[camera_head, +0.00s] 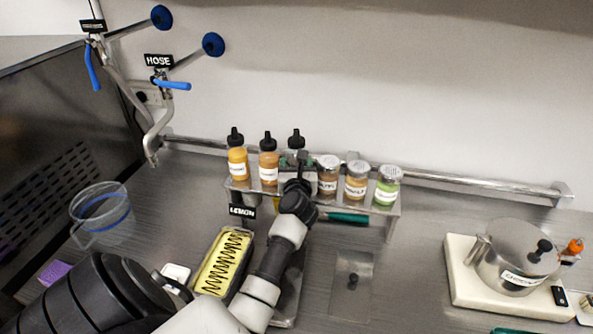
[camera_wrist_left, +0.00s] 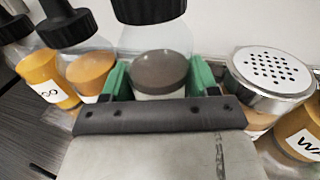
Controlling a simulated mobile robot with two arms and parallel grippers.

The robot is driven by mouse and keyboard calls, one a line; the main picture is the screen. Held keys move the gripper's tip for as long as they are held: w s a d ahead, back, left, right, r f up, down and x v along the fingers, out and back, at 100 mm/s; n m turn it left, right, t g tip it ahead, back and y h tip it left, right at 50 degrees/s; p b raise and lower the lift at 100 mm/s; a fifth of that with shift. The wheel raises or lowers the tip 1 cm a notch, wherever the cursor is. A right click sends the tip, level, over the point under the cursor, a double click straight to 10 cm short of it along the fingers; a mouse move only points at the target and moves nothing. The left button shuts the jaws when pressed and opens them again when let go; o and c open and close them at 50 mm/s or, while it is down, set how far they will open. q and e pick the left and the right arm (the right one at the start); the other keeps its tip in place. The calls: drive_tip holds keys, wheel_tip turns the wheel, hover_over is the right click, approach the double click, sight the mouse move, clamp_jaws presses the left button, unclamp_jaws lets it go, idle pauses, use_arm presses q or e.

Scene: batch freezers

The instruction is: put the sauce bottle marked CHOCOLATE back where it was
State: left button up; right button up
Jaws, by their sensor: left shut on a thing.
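My left gripper (camera_head: 294,160) reaches the shelf rack (camera_head: 335,198) from the front. Its green fingers, also in the left wrist view (camera_wrist_left: 158,82), are shut on a clear sauce bottle (camera_wrist_left: 160,62) with dark brown contents and a black cap. In the head view this bottle (camera_head: 296,139) is mostly hidden by my gripper; only its top shows. It is upright, in line with the other bottles, right of a caramel-coloured one (camera_head: 268,160). Its label is not readable, and I cannot tell if its base touches the shelf. My right gripper is not in view.
A yellow bottle (camera_head: 237,160) stands at the rack's left end. Several shaker-topped jars stand close on the right, the nearest brown (camera_head: 328,174). A yellow-filled pan (camera_head: 222,262) lies below. A steel pot (camera_head: 516,256) stands on a white board at right.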

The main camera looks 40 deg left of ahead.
use_arm(q)
drive_tip(key=shift+f, duration=0.55)
drive_tip(key=shift+f, duration=0.15)
drive_tip(key=shift+f, duration=0.15)
drive_tip(key=o, duration=0.7)
drive_tip(key=shift+c, duration=0.2)
